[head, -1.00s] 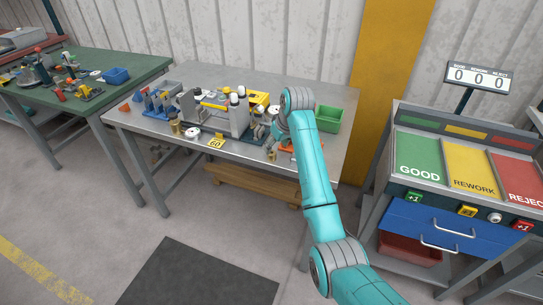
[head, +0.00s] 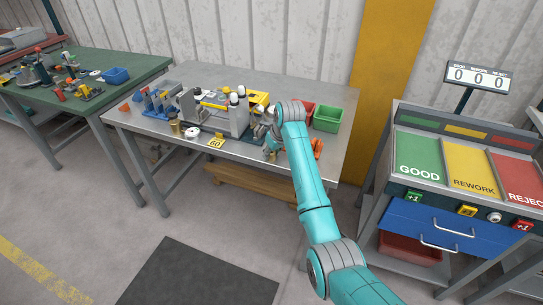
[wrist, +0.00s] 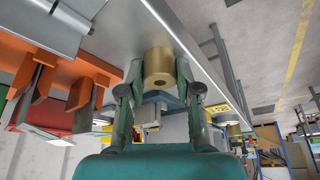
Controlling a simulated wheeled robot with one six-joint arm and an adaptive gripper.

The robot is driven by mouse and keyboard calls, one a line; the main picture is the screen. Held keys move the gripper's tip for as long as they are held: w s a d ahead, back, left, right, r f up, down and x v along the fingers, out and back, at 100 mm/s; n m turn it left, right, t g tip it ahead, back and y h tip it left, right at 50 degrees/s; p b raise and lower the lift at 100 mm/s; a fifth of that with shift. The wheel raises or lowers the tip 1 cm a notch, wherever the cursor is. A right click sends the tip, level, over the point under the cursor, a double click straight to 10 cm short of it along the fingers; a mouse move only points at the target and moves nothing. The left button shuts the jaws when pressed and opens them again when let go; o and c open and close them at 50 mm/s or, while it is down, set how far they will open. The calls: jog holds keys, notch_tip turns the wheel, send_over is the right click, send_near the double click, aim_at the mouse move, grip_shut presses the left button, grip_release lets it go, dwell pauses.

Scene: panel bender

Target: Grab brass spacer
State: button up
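The brass spacer (wrist: 158,66) is a short gold cylinder with a hole in its end face. In the wrist view it sits between the two fingertips of my gripper (wrist: 160,72), one on each side. Little or no gap shows beside it, and I cannot tell whether the fingers press on it. In the head view my gripper (head: 272,148) is low over the front right part of the grey workbench (head: 330,160). The spacer cannot be made out there, with the gripper around its place.
A grey fixture (head: 238,112) with yellow parts stands left of my gripper. Orange parts (head: 318,148) lie close on its right. A green bin (head: 328,118) and a red bin (head: 306,108) stand behind. Brass cylinders (head: 175,126) stand further left.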

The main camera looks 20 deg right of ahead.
grip_shut()
